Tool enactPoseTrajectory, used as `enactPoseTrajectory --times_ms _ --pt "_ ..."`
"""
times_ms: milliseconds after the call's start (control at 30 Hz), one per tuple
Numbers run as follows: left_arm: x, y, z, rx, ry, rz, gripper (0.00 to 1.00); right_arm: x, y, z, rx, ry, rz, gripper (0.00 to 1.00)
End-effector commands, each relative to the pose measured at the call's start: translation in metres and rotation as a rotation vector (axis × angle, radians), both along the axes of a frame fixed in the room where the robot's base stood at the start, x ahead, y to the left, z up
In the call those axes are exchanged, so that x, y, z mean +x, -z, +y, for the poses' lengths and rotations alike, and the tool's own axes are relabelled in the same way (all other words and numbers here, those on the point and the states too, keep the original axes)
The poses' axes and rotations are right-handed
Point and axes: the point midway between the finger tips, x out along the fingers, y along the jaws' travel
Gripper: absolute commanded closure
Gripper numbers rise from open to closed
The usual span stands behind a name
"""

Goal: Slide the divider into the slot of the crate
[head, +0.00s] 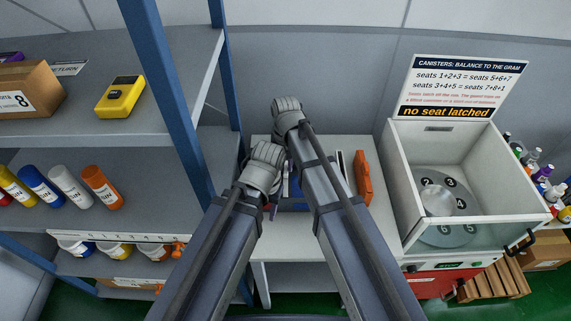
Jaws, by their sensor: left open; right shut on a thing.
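A blue crate (295,191) stands on the white bench, seen only in part between my two arms. Its slot is hidden. My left gripper (270,208) is low beside the crate's left side; it is open, with its fingers mostly hidden under the wrist. My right gripper (287,108) is farther back, above the rear of the bench. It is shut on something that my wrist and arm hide. I cannot make out the divider.
An orange object (362,178) and a narrow dark-and-white item (340,160) are on the bench (290,245) to the right. An open-topped canister machine (460,225) stands farther right. A blue-framed shelf (170,100) with bottles (70,185) and a yellow device (120,97) is close on the left.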

Motion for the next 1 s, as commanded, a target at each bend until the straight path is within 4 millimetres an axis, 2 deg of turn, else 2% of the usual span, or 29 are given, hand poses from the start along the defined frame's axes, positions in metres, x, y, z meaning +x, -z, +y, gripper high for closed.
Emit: enactPoseTrajectory --times_ms 67,100,400,767,1000 --pt "0.0 0.003 0.0 0.0 0.0 0.0 0.5 0.0 0.003 0.0 0.0 0.0 0.0 1.0" --pt "0.0 0.002 0.0 0.0 0.0 0.0 0.5 0.0 0.002 0.0 0.0 0.0 0.0 0.76" --pt "0.0 0.002 0.0 0.0 0.0 0.0 0.5 0.0 0.002 0.0 0.0 0.0 0.0 0.43" --pt "0.0 -0.001 0.0 0.0 0.0 0.0 0.5 0.0 -0.001 0.0 0.0 0.0 0.0 0.43" --pt "0.0 -0.021 0.0 0.0 0.001 0.0 0.5 0.0 -0.021 0.0 0.0 0.0 0.0 0.43"
